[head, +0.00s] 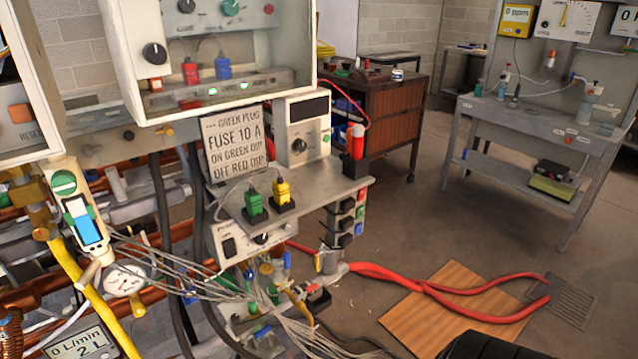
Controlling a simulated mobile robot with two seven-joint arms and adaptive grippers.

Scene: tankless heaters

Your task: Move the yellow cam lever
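A small yellow upright piece (319,262) sits at the grey pipe coupling where the red hose (385,272) joins, below the bench shelf. It looks like the yellow cam lever, but it is too small to tell its exact position. Another yellow-tan handle-like part (298,303) lies lower among the grey wires. Neither of my grippers shows. A dark rounded shape cuts into the bottom edge at the right; I cannot tell what it is.
A bench shelf (350,188) holds a green plug (254,199) and a yellow plug (282,190). Grey wires (190,272) crowd the lower left. A wooden board (440,305) lies on the floor under the red hoses. Floor is clear toward the grey workbench (545,125).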

